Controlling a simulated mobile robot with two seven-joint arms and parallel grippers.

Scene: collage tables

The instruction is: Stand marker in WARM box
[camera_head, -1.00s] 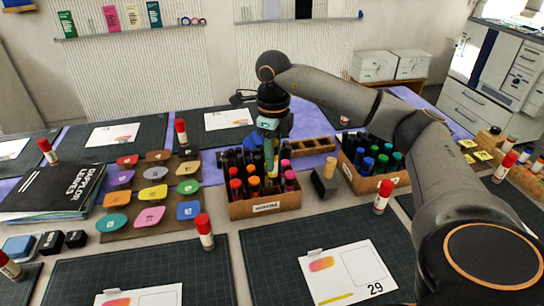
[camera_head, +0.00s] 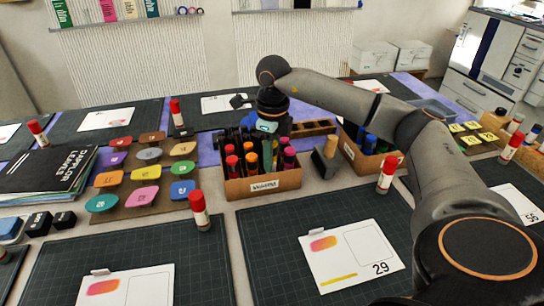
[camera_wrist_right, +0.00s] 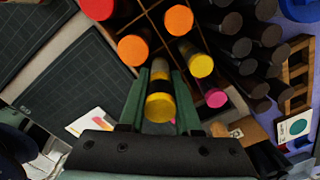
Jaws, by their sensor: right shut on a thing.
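My right gripper (camera_head: 267,135) points down over the open cardboard box with a white label (camera_head: 264,186), which holds warm-coloured markers. In the wrist view its green fingers (camera_wrist_right: 160,85) are shut on a yellow-capped marker (camera_wrist_right: 160,107). The marker's lower end reaches toward the box's compartments (camera_wrist_right: 165,18); how deep it sits is hard to tell. Around it stand orange (camera_wrist_right: 133,50), red (camera_wrist_right: 97,8), another yellow (camera_wrist_right: 201,65) and magenta (camera_wrist_right: 216,97) markers. In the head view front markers partly hide the fingertips. My left gripper is not in view.
A loose red-capped marker (camera_head: 200,211) stands left of the box. Cutting mats (camera_head: 290,255) with cards lie in front.

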